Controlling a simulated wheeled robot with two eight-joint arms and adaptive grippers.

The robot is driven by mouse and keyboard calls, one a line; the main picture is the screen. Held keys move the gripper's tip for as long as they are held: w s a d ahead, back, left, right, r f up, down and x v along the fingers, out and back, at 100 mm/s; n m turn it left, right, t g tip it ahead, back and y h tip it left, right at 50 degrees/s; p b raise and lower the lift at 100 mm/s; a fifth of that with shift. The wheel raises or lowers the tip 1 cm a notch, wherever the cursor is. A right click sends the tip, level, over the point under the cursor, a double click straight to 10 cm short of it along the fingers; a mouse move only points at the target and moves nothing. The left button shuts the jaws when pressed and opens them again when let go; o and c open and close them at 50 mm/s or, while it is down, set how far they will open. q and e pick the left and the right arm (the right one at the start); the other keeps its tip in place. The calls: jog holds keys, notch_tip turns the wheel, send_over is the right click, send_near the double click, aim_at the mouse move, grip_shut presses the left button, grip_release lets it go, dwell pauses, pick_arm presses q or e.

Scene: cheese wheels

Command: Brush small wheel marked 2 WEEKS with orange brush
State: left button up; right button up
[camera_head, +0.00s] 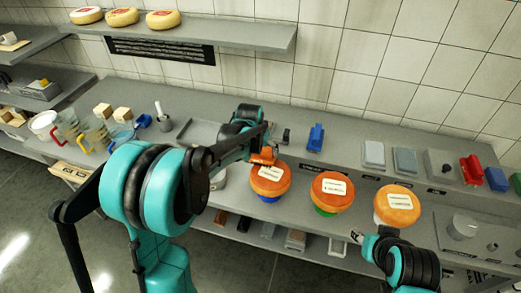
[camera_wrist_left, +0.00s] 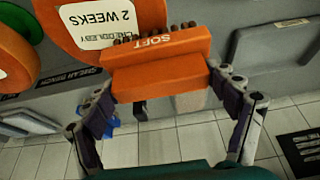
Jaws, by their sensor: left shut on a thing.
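My left gripper (camera_head: 258,150) is shut on the orange brush (camera_head: 264,156), whose block reads SOFT in the left wrist view (camera_wrist_left: 160,75). Its dark bristles face the small orange wheel (camera_head: 270,181), at its back edge in the head view. This wheel's white label reads 2 WEEKS in the left wrist view (camera_wrist_left: 105,22). I cannot tell whether the bristles touch it. The wheel sits on a blue stand (camera_head: 267,199). My right gripper (camera_head: 357,237) is low at the right, in front of the other wheels; its jaws are too small to read.
A second orange wheel (camera_head: 332,189) sits on a green stand, and a third (camera_head: 397,204) stands to its right. A blue brush (camera_head: 316,137), grey blocks (camera_head: 374,153) and a red brush (camera_head: 471,168) lie along the back. Jugs (camera_head: 97,133) stand at the left.

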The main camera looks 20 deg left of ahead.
pick_arm(q)
jog(key=shift+a+r, duration=0.2)
jog(key=shift+a, duration=0.15)
jog(key=r+p, duration=0.1)
jog(key=r, duration=0.1)
jog(key=r+p, duration=0.1)
jog(key=r, duration=0.1)
jog(key=shift+d+r+p, duration=0.1)
jog(key=shift+d+p, duration=0.15)
jog(key=shift+p, duration=0.05)
jog(key=shift+w+a+r+p, duration=0.1)
jog(key=shift+a+r+p, duration=0.15)
jog(key=shift+r+p, duration=0.65)
jog(key=shift+d+r+p, duration=0.15)
jog(key=shift+r+p, duration=0.25)
jog(key=shift+r, duration=0.55)
